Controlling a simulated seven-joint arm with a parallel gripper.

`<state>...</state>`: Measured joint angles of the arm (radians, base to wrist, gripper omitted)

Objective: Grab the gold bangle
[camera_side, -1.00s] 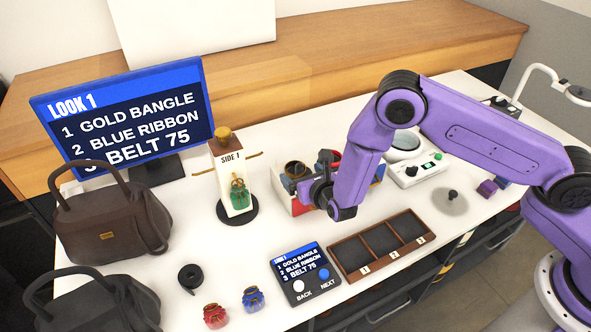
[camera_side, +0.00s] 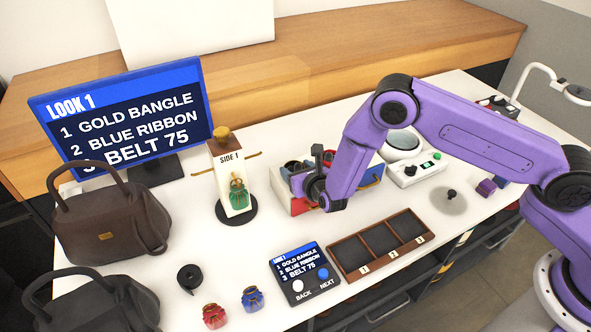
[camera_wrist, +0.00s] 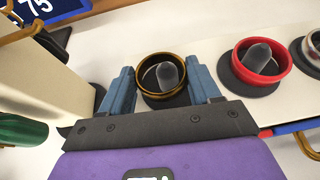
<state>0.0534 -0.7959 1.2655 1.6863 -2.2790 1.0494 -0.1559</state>
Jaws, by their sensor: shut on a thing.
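The gold bangle (camera_wrist: 164,97) is a dark gold ring in the wrist view, sitting around a grey rounded peg (camera_wrist: 168,76). My gripper (camera_wrist: 161,82) has one blue finger on each side of the bangle and is shut on it. In the side view my gripper (camera_side: 310,184) is down at the bangle stand (camera_side: 282,201), and its wrist and fingers hide much of the stand. I cannot make out the gold bangle clearly there.
A red bangle (camera_wrist: 237,66) sits on the neighbouring peg to the right. The SIDE 1 post (camera_side: 231,180) with a green pouch stands close on the left. A compartment tray (camera_side: 382,247) and a button panel (camera_side: 306,273) lie in front.

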